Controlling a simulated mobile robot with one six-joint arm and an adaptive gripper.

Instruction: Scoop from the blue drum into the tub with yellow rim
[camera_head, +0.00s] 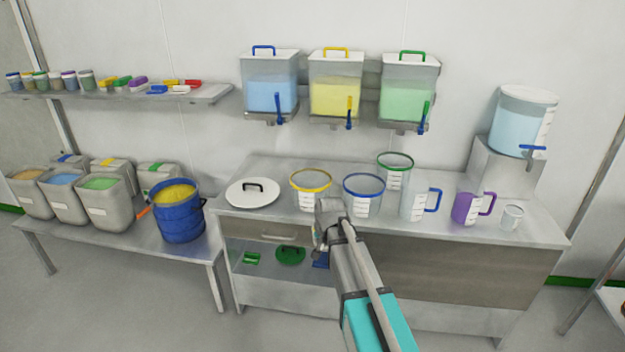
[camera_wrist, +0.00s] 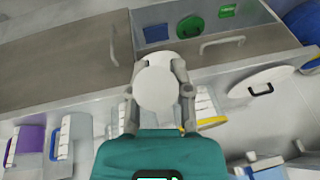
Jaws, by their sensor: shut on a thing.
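The blue drum (camera_head: 181,222), filled with yellow material, stands on the low bench at the left; its edge shows in the wrist view (camera_wrist: 304,22). The tub with yellow rim (camera_head: 309,199) stands on the counter and is partly hidden by my gripper in the wrist view (camera_wrist: 212,121). My gripper (camera_head: 328,212) is over the counter's front edge, by the yellow-rimmed and blue-rimmed tubs. In the wrist view, its fingers (camera_wrist: 157,92) are shut on a white rounded thing (camera_wrist: 155,90). I cannot tell whether it is a scoop. An orange handle-like piece (camera_head: 144,211) shows beside the drum.
A white lid (camera_head: 252,192) lies left of the yellow-rimmed tub. A blue-rimmed tub (camera_head: 363,195), a green-rimmed tub (camera_head: 395,163) and jugs (camera_head: 465,209) stand to the right. Open bins (camera_head: 107,205) are left of the drum. Dispensers (camera_head: 335,85) hang above.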

